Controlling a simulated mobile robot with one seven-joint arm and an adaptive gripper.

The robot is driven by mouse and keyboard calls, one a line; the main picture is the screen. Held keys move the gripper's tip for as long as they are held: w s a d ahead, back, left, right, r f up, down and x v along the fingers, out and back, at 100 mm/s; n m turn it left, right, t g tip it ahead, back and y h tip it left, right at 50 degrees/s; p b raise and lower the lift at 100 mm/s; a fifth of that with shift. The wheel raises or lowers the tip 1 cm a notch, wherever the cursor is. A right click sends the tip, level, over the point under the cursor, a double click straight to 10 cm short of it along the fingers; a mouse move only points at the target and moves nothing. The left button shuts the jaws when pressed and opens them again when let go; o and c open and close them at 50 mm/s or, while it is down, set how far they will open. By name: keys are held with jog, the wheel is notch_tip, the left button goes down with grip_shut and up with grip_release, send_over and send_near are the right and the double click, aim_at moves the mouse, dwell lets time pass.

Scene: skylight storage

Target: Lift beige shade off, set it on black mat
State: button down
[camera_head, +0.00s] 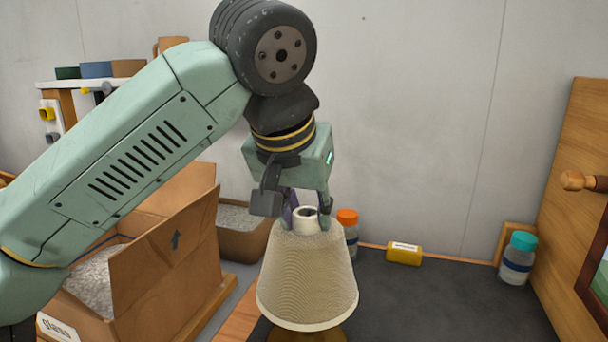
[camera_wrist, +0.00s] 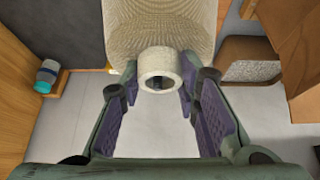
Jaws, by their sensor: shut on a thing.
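The beige shade (camera_head: 307,275) is a ribbed cone with a pale collar at its top, upright in the head view. It also shows in the wrist view (camera_wrist: 158,28), with the round collar between my fingers. My gripper (camera_head: 305,215) points down and is shut on the shade at its collar. A wooden base (camera_head: 308,335) shows just below the shade's lower rim; whether they touch is hidden. The black mat (camera_head: 440,300) lies to the right of the shade, with a wide bare area.
On the mat's far side are an orange-capped bottle (camera_head: 348,230), partly behind the shade, a yellow container (camera_head: 404,253) lying down and a teal-capped bottle (camera_head: 517,258). An open cardboard box (camera_head: 165,270) stands left. A wooden panel (camera_head: 570,180) bounds the right.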

jog(key=shift+r+p, duration=2.7)
jog(key=shift+r, duration=0.25)
jog(key=shift+r+p, duration=0.5)
jog(key=shift+r, duration=2.1)
notch_tip(320, 180, up, 6)
jog(key=shift+r, duration=0.25)
